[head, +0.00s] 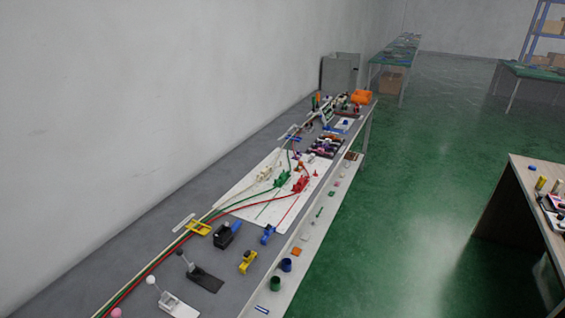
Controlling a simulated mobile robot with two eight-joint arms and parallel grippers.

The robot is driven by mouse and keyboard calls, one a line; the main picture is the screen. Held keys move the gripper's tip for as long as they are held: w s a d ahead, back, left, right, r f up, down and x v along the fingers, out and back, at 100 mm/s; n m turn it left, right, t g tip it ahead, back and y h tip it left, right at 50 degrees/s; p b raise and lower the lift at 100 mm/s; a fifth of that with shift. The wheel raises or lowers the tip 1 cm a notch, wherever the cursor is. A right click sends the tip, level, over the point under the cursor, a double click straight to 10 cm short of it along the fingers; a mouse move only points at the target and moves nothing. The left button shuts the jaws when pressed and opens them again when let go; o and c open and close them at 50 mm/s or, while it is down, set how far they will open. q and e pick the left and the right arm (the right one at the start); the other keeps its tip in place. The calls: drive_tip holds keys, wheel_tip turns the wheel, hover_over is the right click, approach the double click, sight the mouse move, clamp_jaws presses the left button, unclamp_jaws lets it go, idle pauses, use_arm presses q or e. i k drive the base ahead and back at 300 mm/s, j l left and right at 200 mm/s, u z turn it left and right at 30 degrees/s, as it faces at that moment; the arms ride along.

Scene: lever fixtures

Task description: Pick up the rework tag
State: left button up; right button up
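I cannot tell for certain which item is the rework tag. Several small flat pieces lie along the pale front strip (293,264) of the long grey bench, among them an orange piece (296,252), a white piece (305,237) and a blue-and-white piece (262,309). They are too small to read. Neither of my grippers is in view.
The long grey bench (150,232) runs along the wall, with lever fixtures, a white board (238,203), red and green cables, and cups on it. A wooden-topped table (533,200) stands at the right. The green floor (410,215) between them is clear.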

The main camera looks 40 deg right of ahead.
sight(300, 164)
drive_tip(key=i+l+u, duration=0.2)
drive_tip(key=l, duration=0.35)
drive_tip(key=l+u, duration=0.2)
drive_tip(key=l, duration=0.3)
drive_tip(key=l+u, duration=0.15)
drive_tip(key=l, duration=2.95)
